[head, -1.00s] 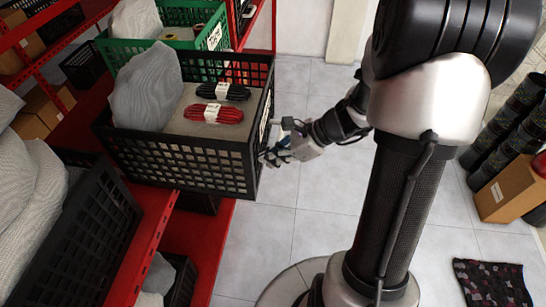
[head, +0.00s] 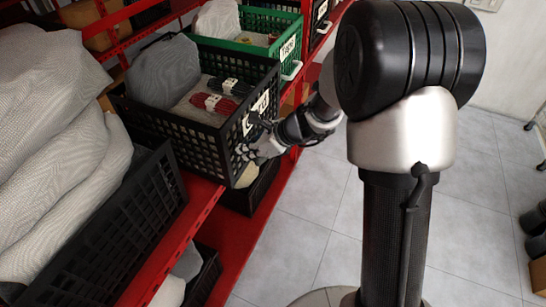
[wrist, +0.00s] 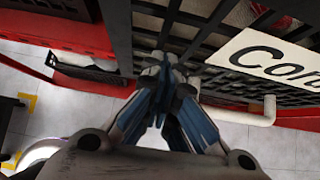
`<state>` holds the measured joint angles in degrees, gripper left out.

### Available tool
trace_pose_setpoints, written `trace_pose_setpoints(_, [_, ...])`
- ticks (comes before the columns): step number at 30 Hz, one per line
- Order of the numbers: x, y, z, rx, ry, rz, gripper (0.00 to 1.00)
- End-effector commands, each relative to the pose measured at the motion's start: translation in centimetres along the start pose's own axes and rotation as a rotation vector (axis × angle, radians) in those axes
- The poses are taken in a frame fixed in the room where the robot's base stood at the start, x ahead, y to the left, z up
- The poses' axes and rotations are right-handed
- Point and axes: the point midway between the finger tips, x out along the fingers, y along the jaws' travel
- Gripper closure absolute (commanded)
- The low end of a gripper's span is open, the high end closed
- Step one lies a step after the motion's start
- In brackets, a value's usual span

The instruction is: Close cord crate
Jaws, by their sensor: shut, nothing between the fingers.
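The cord crate is a black lattice crate (head: 190,137) on the red shelf, with a white label on its front. It holds a grey bag (head: 165,72), a red cord bundle (head: 215,104) and a dark cord bundle (head: 230,87). My gripper (head: 246,152) is shut and empty at the crate's front face. In the wrist view the closed fingertips (wrist: 166,60) are at the lattice, left of the label (wrist: 268,60); contact is unclear. A white handle (wrist: 240,112) shows below the label.
A green crate (head: 262,50) stands behind the cord crate. Another black crate (head: 110,230) with grey sacks (head: 60,150) is at the near left. The red shelf edge (head: 170,245) runs below.

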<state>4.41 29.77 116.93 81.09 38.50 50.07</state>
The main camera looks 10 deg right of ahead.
Motion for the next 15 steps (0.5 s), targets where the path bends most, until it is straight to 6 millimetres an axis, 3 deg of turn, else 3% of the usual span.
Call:
trace_pose_setpoints(6, [3.0,0.1,3.0,-0.001,0.0,0.002,1.0])
trace_pose_setpoints(15, [4.8,0.0,4.8,0.001,0.0,0.0,1.0])
